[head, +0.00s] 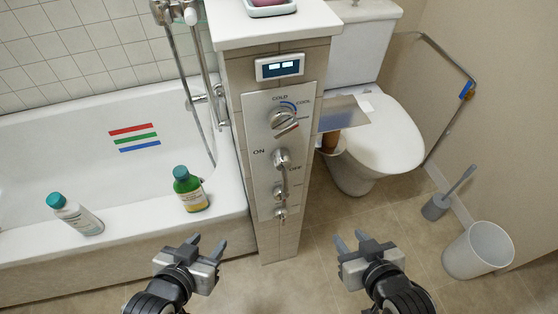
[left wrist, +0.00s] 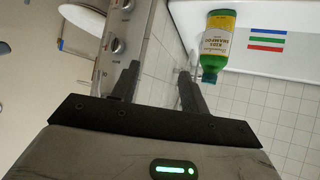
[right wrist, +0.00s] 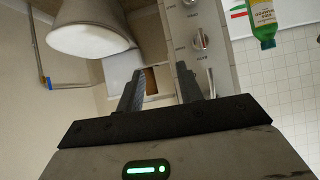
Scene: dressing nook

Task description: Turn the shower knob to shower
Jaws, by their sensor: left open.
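A grey control panel (head: 279,150) is on the front of the tiled half-wall. Its top knob (head: 284,121) has a blue-red arc and the word COLD. A lever knob (head: 281,158) marked ON and OFF sits below it. Smaller metal knobs (head: 280,192) are lower; their labels are too small to read, so I cannot tell which says shower. My left gripper (head: 207,243) is open and empty, left of and below the panel. My right gripper (head: 349,239) is open and empty, right of and below it. Neither touches the panel. Panel knobs also show in the left wrist view (left wrist: 118,45) and right wrist view (right wrist: 200,40).
A bathtub (head: 60,155) is on the left, with a green bottle (head: 190,190) and a white bottle (head: 75,214) on its rim. A toilet (head: 375,135), brush (head: 447,195) and white bin (head: 478,251) are on the right. The floor before the panel is clear.

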